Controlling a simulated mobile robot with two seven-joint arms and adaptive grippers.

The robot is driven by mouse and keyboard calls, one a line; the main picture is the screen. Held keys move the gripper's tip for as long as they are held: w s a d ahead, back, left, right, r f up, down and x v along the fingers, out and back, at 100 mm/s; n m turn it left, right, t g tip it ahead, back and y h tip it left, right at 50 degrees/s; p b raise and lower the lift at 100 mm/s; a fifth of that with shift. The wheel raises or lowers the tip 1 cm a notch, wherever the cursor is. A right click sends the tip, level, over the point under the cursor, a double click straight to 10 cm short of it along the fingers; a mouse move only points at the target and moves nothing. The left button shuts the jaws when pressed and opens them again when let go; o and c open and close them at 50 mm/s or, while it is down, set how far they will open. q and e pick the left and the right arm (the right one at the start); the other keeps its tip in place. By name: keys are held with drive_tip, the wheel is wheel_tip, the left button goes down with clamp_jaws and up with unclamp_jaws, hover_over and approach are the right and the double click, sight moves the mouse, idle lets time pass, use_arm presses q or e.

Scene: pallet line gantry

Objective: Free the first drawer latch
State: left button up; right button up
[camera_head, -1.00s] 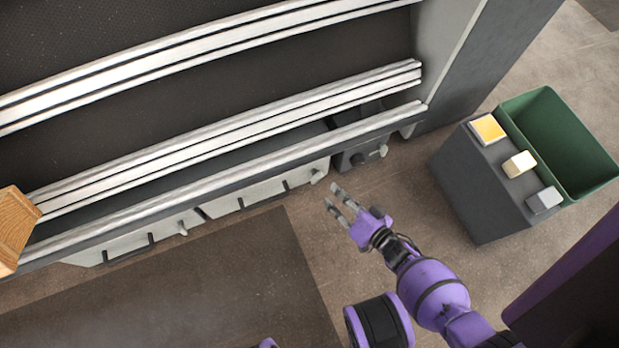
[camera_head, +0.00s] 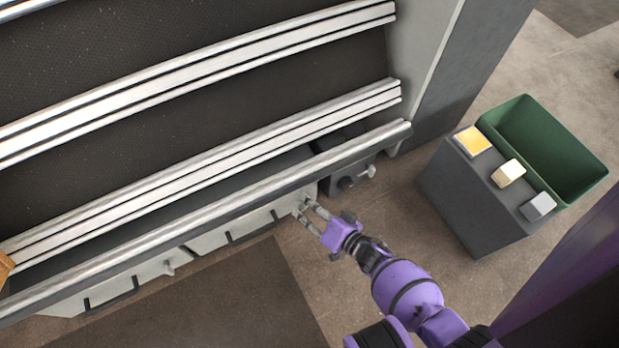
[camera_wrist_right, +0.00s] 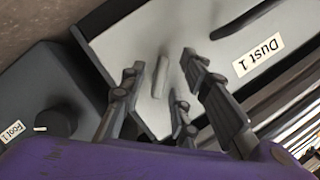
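The first drawer, with a pale front (camera_wrist_right: 120,55) labelled "Dust 1", sits under the line; its front shows in the head view (camera_head: 215,236). A small grey latch (camera_wrist_right: 160,76) stands out from that front near one end. My right gripper (camera_head: 304,206) is at that end of the drawer. In the wrist view its open fingers (camera_wrist_right: 160,72) lie on either side of the latch, with gaps visible. I cannot tell whether the fingertips touch the front. In the head view the fingers partly hide the latch. My left gripper is not in view.
A dark unit labelled "Foot 1" (camera_wrist_right: 40,85) with a knob is beside the drawer. A dark drawer handle (camera_wrist_right: 243,20) is near the label. A second drawer (camera_head: 105,290) is further left. A grey stand (camera_head: 470,195) with buttons and a green bin (camera_head: 590,165) are at right.

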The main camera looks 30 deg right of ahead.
drive_tip(key=shift+c, duration=0.4)
clamp_jaws()
use_arm(q)
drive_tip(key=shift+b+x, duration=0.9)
drive_tip(key=shift+b, duration=0.5)
use_arm(e)
drive_tip(key=shift+d+f+m+t+y, duration=0.15)
drive_tip(key=shift+m+t+y, duration=0.5)
drive_tip(key=shift+m, duration=1.2)
drive_tip(key=shift+f+m+t+y, duration=0.1)
drive_tip(key=shift+m+t+y, duration=0.55)
drive_tip(key=shift+m, duration=1.2)
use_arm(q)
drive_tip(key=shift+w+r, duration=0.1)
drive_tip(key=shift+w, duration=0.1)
use_arm(e)
drive_tip(key=shift+o, duration=0.4)
unclamp_jaws()
